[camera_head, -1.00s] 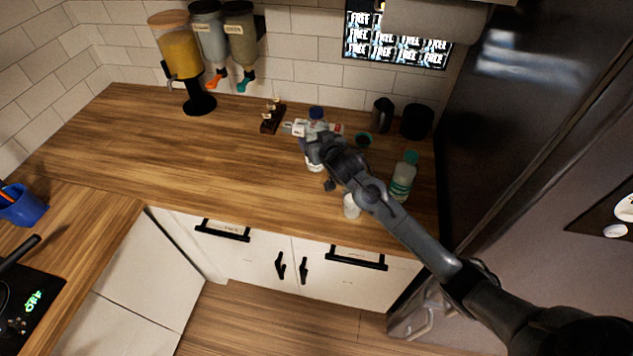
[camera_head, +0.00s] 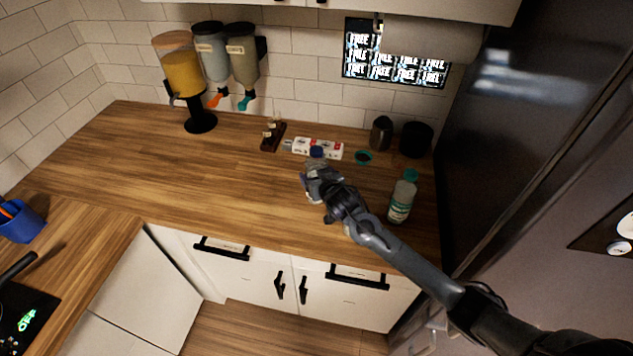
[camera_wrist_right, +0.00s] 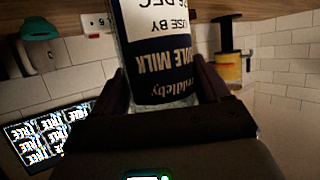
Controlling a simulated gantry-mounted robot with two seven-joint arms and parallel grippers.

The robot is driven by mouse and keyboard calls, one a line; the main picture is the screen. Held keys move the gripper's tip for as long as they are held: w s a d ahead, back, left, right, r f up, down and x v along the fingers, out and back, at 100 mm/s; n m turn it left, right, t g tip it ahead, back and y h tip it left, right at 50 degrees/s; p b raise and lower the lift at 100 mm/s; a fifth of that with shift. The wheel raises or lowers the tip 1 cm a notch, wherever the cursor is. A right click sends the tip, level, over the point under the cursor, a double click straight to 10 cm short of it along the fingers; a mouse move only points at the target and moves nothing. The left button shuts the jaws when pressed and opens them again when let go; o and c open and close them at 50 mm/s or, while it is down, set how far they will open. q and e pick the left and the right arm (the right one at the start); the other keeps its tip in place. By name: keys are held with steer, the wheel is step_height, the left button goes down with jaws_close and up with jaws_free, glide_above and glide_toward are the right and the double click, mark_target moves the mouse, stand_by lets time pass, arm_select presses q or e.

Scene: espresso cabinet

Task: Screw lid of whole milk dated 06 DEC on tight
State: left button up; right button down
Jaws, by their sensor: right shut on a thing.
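The whole milk bottle (camera_wrist_right: 160,60) fills the upper middle of the right wrist view. Its dark blue label reads WHOLE MILK and its white tag ends in DEC, both upside down in the picture. My right gripper (camera_wrist_right: 163,88) is shut on it, one finger on each side. In the head view its dark blue lid (camera_head: 316,152) shows above my right gripper (camera_head: 318,176), over the counter. The gripper hides most of the bottle there; whether the base touches the counter or the lid is tight, I cannot tell. My left gripper is not in view.
A teal-capped bottle (camera_head: 402,197) stands right of my right arm. The wooden counter (camera_head: 180,180) is clear to the left.

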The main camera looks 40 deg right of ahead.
steer(key=shift+f, duration=1.3)
steer(key=shift+f, duration=0.15)
jaws_free()
steer(key=shift+f, duration=0.1)
steer(key=v, duration=1.2)
steer(key=shift+s+r, duration=0.15)
steer(key=shift+r, duration=0.05)
